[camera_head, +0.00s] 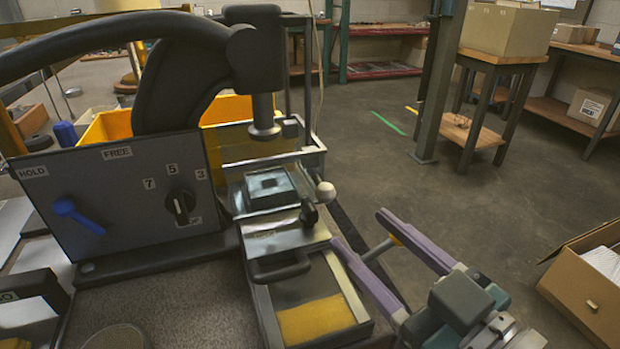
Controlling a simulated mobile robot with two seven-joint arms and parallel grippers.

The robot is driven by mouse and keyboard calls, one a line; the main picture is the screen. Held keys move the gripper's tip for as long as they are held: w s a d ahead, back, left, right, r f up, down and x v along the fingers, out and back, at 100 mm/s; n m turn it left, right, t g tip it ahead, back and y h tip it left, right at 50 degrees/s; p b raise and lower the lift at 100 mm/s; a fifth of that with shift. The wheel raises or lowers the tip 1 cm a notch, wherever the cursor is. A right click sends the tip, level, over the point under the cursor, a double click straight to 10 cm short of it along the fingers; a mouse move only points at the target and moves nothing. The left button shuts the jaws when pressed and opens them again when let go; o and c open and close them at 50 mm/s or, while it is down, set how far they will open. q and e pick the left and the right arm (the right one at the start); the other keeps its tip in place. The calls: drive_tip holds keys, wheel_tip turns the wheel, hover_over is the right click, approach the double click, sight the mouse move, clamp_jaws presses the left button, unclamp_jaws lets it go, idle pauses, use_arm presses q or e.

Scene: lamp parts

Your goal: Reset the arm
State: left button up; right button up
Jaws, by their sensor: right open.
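A large black curved machine arm (175,75) rises over a grey control panel (120,190) and ends in a vertical round head (263,115). Below the head is a metal fixture (270,188) with a dark square block. A white ball knob (325,192) and a black knob (309,213) stand at its right side. My right gripper (358,228), with long purple fingers, is open just right of the fixture. A short grey rod (379,249) shows between its fingers; I cannot tell what it belongs to. My left gripper is not in view.
The panel carries a blue lever (78,216) and a black dial (180,206). A yellow bin (225,109) stands behind. A tray with a yellow bottom (316,320) is in front of the fixture. An open cardboard box (590,290) is at right. The floor in the middle right is clear.

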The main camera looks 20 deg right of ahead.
drive_tip(key=shift+s, duration=0.35)
drive_tip(key=s+d+r+m+g+h+p, duration=0.35)
drive_tip(key=s+r+g+p, duration=0.85)
drive_tip(key=s+g+p, duration=0.4)
wheel_tip(320, 180, up, 37)
drive_tip(key=t+p, duration=0.2)
drive_tip(key=p, duration=3.3)
drive_tip(key=shift+s+a+f+n+p, duration=0.15)
drive_tip(key=shift+s+n+p, duration=0.1)
drive_tip(key=shift+n+p, duration=0.15)
